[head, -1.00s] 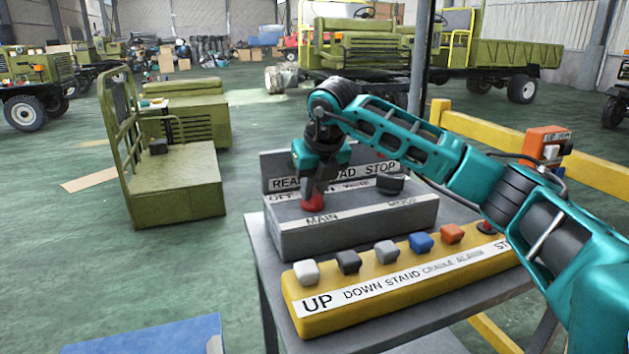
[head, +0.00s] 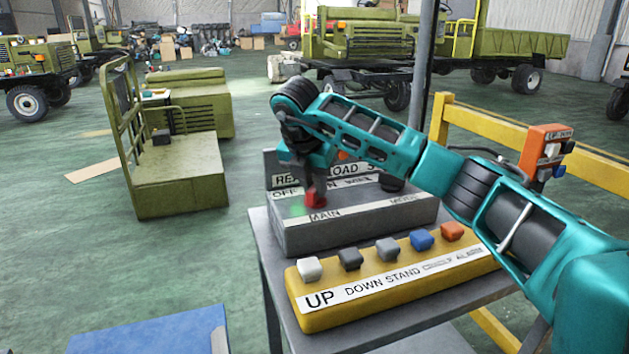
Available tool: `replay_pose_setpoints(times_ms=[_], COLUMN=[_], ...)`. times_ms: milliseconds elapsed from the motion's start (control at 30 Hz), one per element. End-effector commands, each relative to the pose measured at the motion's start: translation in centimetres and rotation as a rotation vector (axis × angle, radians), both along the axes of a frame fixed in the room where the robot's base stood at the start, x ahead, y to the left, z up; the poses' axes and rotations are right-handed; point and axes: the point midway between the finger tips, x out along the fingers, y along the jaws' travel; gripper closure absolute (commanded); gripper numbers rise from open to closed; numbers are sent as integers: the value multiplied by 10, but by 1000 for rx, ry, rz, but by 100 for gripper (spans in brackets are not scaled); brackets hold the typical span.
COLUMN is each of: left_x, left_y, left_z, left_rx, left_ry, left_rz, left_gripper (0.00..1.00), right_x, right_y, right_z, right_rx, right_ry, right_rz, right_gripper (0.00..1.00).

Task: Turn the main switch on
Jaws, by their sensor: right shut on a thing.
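The main switch is a red knob (head: 316,201) above the MAIN label on a grey control box (head: 355,233). My right gripper (head: 314,184) reaches down from above and is shut on the red knob. The fingers and wrist hide the knob's upper part, so its exact angle is hard to read. A green glow shows on the box just left of the knob. The OFF label behind it is partly covered. My left gripper is not in view.
A black mode knob (head: 392,183) sits right of the main switch, partly behind my right arm. A yellow button box (head: 395,286) with several coloured buttons lies in front. An orange pendant (head: 546,148) and yellow rail (head: 590,168) stand at right.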

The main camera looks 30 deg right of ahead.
Motion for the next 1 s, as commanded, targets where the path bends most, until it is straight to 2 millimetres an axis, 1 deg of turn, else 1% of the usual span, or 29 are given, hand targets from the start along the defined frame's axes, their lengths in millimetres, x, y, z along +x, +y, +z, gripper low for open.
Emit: replay_pose_setpoints(times_ms=[33, 300, 667, 700, 900, 933, 1000], left_x=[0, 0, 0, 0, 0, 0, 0], left_y=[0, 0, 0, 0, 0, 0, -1], left_z=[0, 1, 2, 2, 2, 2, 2], left_rx=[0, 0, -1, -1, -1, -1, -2], left_ry=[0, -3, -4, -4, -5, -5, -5], left_rz=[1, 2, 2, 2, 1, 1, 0], left_gripper=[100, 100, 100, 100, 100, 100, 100], right_x=[-2, -2, -2, -2, -1, -1, -1], right_y=[2, 2, 2, 2, 1, 1, 1], right_z=[-5, -6, -7, -7, -5, -5, -4], right_rx=[2, 2, 2, 2, 1, 1, 1], right_ry=[14, 17, 18, 18, 12, 11, 10], right_rz=[-11, -53, -56, -56, -55, -55, -54], right_gripper=[100, 100, 100, 77, 58, 55, 55])
